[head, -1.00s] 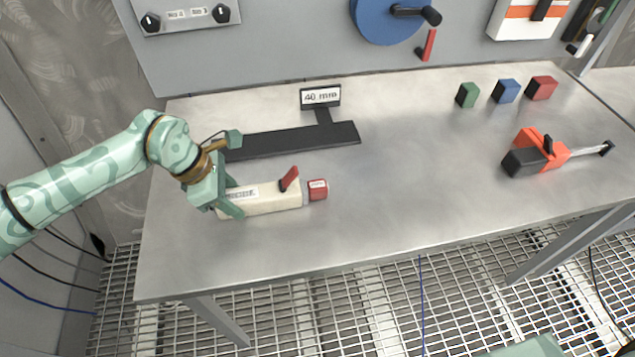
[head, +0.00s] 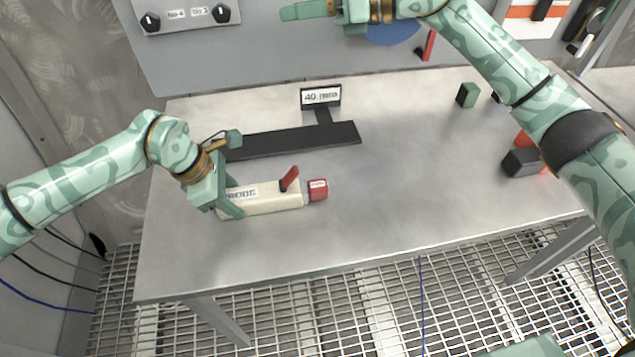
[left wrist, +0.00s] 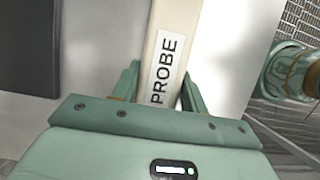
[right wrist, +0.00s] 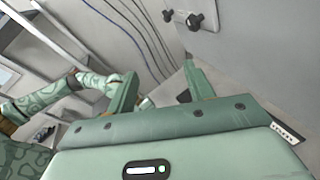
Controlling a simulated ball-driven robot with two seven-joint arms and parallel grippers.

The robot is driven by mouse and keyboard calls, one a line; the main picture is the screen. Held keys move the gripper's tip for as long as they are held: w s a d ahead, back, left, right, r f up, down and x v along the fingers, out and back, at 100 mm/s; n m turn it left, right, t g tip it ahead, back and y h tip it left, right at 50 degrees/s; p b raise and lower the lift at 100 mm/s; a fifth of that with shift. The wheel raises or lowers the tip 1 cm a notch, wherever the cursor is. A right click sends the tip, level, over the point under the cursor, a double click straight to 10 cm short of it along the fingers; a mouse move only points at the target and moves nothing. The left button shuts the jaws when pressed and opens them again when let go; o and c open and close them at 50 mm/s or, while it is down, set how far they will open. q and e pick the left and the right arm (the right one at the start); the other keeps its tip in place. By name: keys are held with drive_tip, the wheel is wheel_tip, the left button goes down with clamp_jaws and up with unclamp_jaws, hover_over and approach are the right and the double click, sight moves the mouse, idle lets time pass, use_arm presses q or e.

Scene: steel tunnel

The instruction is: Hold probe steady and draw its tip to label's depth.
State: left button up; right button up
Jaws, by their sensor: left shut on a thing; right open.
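The probe (head: 268,199) is a cream bar marked PROBE, lying on the steel bench with a red lever (head: 289,178) on top and a red tip block (head: 317,189) at its right end. My left gripper (head: 229,201) is shut on its left part; the left wrist view shows the probe (left wrist: 174,45) between the fingers. The label (head: 321,96) reads 40 mm and stands behind, on a black T-shaped piece (head: 290,139). My right gripper (head: 306,11) is raised in front of the back panel, well above the bench. It is open and empty in the right wrist view (right wrist: 157,88).
A green block (head: 467,95) stands at the back right. My right arm partly hides an orange and black tool (head: 521,162) and other blocks. The panel behind carries black knobs (head: 222,13), a blue disc (head: 395,32) and a red handle (head: 428,45). The bench's front middle is clear.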

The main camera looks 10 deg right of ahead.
drive_tip(key=s+a+f+n+g+h, duration=0.3)
drive_tip(key=s+a+f, duration=0.2)
drive_tip(key=n+g+h, duration=0.2)
drive_tip(key=n+h, duration=0.2)
drive_tip(key=h, duration=0.7)
hover_over(317, 185)
wheel_tip(317, 185, down, 12)
drive_tip(key=shift+h, duration=0.3)
wheel_tip(317, 185, down, 12)
drive_tip(key=shift+f, duration=0.1)
